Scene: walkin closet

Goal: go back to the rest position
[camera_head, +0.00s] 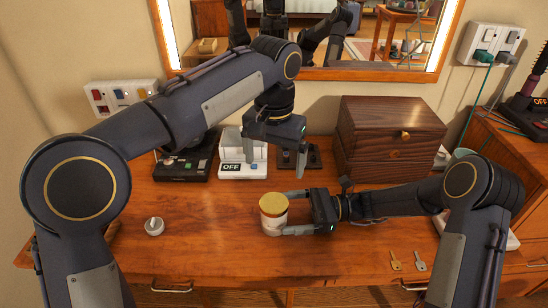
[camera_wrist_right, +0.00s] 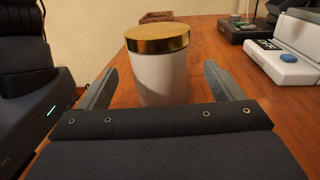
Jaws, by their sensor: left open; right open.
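A white jar with a gold lid (camera_head: 273,212) stands upright on the wooden dresser top (camera_head: 200,235). My right gripper (camera_head: 288,212) reaches in from the right, low over the wood, with its fingers on either side of the jar. In the right wrist view the jar (camera_wrist_right: 160,75) stands between the open fingers (camera_wrist_right: 163,88), with a gap on each side. My left gripper (camera_head: 274,160) is open and empty, pointing down above the dresser, behind the jar and in front of the boxes.
A dark wooden chest (camera_head: 385,140) stands at the back right. Devices marked OFF (camera_head: 243,168) stand behind the grippers. A small round white object (camera_head: 154,226) lies left and keys (camera_head: 396,261) lie front right. A mirror (camera_head: 330,40) hangs behind. The front middle is clear.

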